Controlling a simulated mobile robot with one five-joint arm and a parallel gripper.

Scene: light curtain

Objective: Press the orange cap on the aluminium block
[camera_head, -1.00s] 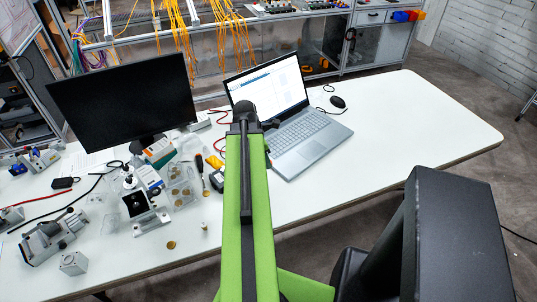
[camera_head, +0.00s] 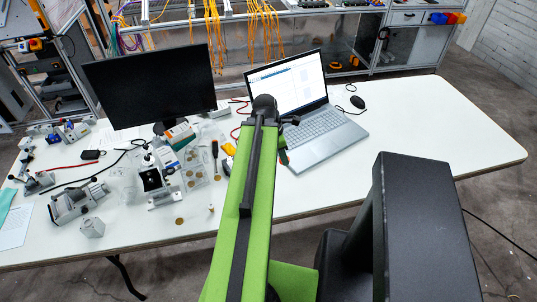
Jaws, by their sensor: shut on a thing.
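A small grey metal block (camera_head: 92,227) stands near the front left edge of the white table, and it looks like aluminium. I cannot make out an orange cap on it. A tiny pale upright piece (camera_head: 211,208) stands at the front edge, left of my green arm, too small to identify. My arm reaches forward over the table, right of the block and well apart from it. My gripper does not show; the arm hides what lies beyond its black end joint.
The table (camera_head: 420,150) carries a black monitor (camera_head: 150,85), an open laptop (camera_head: 320,135) and a mouse (camera_head: 357,102). Metal fixtures (camera_head: 78,200), a device with a dark round opening (camera_head: 152,180), cables and a screwdriver (camera_head: 215,155) crowd the left. The table's right end is clear.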

